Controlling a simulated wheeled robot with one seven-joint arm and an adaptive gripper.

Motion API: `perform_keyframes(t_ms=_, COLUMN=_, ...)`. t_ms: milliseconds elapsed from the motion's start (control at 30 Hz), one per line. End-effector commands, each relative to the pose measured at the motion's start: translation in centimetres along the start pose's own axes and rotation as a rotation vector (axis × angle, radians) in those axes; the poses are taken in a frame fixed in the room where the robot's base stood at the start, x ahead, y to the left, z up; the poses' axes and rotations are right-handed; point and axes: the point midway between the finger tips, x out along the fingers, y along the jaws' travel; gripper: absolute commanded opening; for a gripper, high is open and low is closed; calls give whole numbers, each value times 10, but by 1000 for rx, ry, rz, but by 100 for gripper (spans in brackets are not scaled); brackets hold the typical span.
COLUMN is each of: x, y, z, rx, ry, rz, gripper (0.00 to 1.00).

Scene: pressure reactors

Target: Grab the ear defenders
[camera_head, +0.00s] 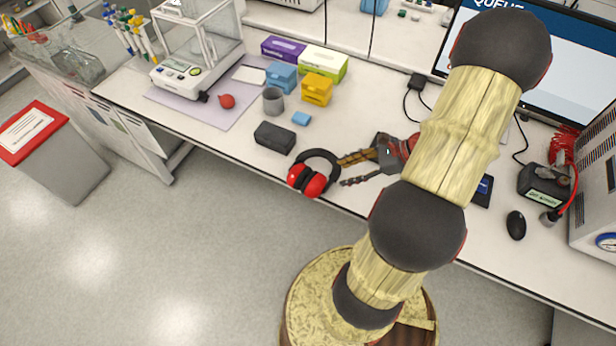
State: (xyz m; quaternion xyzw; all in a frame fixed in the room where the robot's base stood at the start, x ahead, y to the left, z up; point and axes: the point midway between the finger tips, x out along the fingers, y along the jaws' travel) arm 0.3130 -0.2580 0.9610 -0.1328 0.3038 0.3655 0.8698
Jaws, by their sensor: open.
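The ear defenders (307,181) have red cups and a black headband. They lie near the front edge of the white bench, with the band arching to the upper right. My gripper (348,171) is just to their right, low over the bench. Its two brown and dark fingers point left toward the headband and stand apart, open, with nothing between them. I cannot tell whether a fingertip touches the band. My arm hides the bench behind and to the right of the gripper.
A black case (274,138) lies just left of the ear defenders. A grey cup (273,101), a small blue block (301,118) and a yellow box (317,90) stand behind. A balance (197,60) is at the left. A mouse (516,225) lies right of my arm.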

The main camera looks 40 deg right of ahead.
Motion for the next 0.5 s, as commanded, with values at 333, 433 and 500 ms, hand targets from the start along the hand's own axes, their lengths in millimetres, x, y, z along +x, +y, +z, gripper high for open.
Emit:
perform_keyframes(t_ms=333, x=-8, y=-66, z=-30, rx=463, ry=-245, rz=-235, gripper=45)
perform_keyframes(t_ms=433, x=3, y=-70, z=-28, rx=470, ry=-249, rz=-237, gripper=45)
perform_keyframes(t_ms=500, x=15, y=-73, z=-26, rx=468, ry=-248, rz=-235, gripper=45)
